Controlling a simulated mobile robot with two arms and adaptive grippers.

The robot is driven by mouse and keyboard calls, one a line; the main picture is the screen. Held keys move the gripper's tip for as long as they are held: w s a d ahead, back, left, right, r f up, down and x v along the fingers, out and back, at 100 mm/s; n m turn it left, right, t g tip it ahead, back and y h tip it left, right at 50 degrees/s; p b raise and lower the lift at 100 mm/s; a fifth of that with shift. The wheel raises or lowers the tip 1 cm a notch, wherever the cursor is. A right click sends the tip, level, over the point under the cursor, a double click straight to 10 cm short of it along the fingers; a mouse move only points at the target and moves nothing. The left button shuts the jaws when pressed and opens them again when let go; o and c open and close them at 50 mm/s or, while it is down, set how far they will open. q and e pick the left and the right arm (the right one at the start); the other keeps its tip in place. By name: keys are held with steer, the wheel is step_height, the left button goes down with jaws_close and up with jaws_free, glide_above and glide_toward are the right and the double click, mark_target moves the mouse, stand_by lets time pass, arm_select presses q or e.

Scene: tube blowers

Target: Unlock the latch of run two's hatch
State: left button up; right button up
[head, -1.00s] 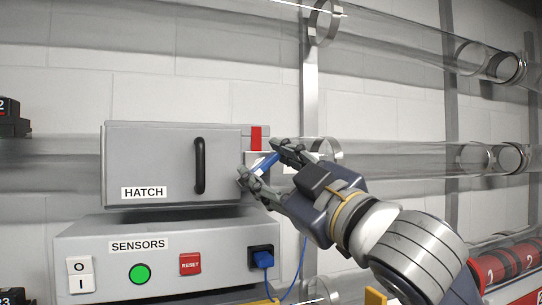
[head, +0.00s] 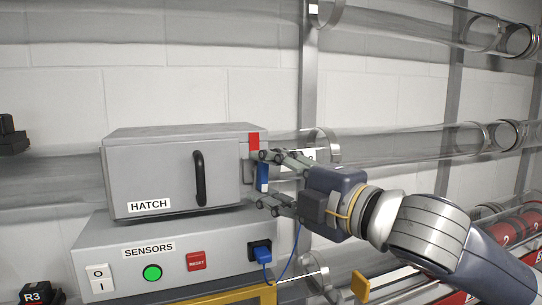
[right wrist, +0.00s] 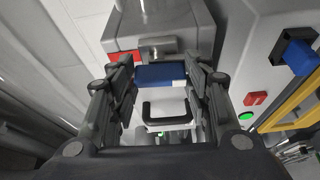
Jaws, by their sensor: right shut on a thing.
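The grey hatch box (head: 150,180) of the HATCH label is shut, with a black handle (head: 199,178) on its front. A red mark (head: 254,142) is at its right edge. Just below it is the latch's blue lever (head: 262,178), which looks about upright. My right gripper (head: 265,180) comes from the right with its fingers above and below the lever. In the right wrist view the blue lever (right wrist: 160,74) spans the gap between the fingers, near a metal catch (right wrist: 158,48) and the red mark (right wrist: 125,57). My left gripper is out of view.
Below the hatch is the sensor box (head: 120,265) with a lit green button (head: 152,273), a red reset button (head: 196,261) and a blue plug (head: 261,253) whose cable hangs close under my right gripper. Clear tubes (head: 420,140) run along the wall.

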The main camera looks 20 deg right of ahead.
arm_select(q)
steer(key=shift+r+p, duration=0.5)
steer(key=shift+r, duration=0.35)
arm_select(e)
steer(key=shift+r+n, duration=0.15)
steer(key=shift+n, duration=0.25)
steer(key=o, duration=1.1)
steer(key=shift+c, duration=0.2)
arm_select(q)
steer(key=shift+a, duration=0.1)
